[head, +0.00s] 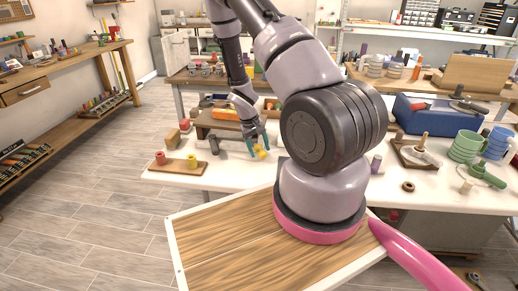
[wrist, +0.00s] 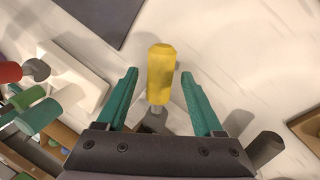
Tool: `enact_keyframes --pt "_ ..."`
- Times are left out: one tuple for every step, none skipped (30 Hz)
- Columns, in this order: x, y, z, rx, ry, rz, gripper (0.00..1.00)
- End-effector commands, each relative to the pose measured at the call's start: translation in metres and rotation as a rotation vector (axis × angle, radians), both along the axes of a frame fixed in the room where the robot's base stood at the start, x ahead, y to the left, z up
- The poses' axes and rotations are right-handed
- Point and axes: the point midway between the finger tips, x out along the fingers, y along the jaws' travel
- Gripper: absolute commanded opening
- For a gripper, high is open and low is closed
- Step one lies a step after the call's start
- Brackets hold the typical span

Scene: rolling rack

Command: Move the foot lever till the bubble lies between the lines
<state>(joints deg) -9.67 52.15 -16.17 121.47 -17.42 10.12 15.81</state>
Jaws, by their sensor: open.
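A yellow handle (wrist: 161,72) on a short grey stem stands in the middle of the wrist view; it may be the foot lever's grip. It also shows small in the head view (head: 260,153), at the worktable. My gripper (wrist: 158,78) is open, its two teal fingers on either side of the handle with a gap on both sides. In the head view my gripper (head: 255,140) points down over the white tabletop. I cannot make out a bubble or its lines in either view.
The white worktable (head: 230,176) holds a wooden board (head: 178,168) with red and yellow pieces at left. A brown stand (head: 213,124) is close behind my gripper. My arm hides the table's middle.

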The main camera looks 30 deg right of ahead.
Motion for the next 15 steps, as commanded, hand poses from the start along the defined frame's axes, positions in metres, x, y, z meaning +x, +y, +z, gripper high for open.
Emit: enact_keyframes --pt "0.0001 0.0 0.0002 0.0 0.0 0.0 0.69" --pt "0.0001 0.0 0.0002 0.0 0.0 0.0 0.69" --pt "0.0001 0.0001 0.0003 0.0 0.0 0.0 0.65" --pt "0.0001 0.0001 0.0003 0.0 0.0 0.0 0.53" --pt "0.0001 0.0001 0.0003 0.0 0.0 0.0 0.42" --pt "0.0001 0.0 0.0004 0.0 0.0 0.0 0.27" --pt "0.0001 0.0001 0.0004 0.0 0.0 0.0 0.15" --pt "0.0001 0.0001 0.0004 0.0 0.0 0.0 0.04" --pt "0.0001 0.0001 0.0004 0.0 0.0 0.0 0.0" --pt "0.0001 0.0 0.0005 0.0 0.0 0.0 0.0" --pt "0.0001 0.0 0.0005 0.0 0.0 0.0 0.0" --pt "0.0001 0.0 0.0005 0.0 0.0 0.0 0.0" --pt "0.0001 0.0 0.0005 0.0 0.0 0.0 0.0" --pt "0.0001 0.0 0.0005 0.0 0.0 0.0 0.0" --pt "0.0001 0.0 0.0005 0.0 0.0 0.0 0.0"
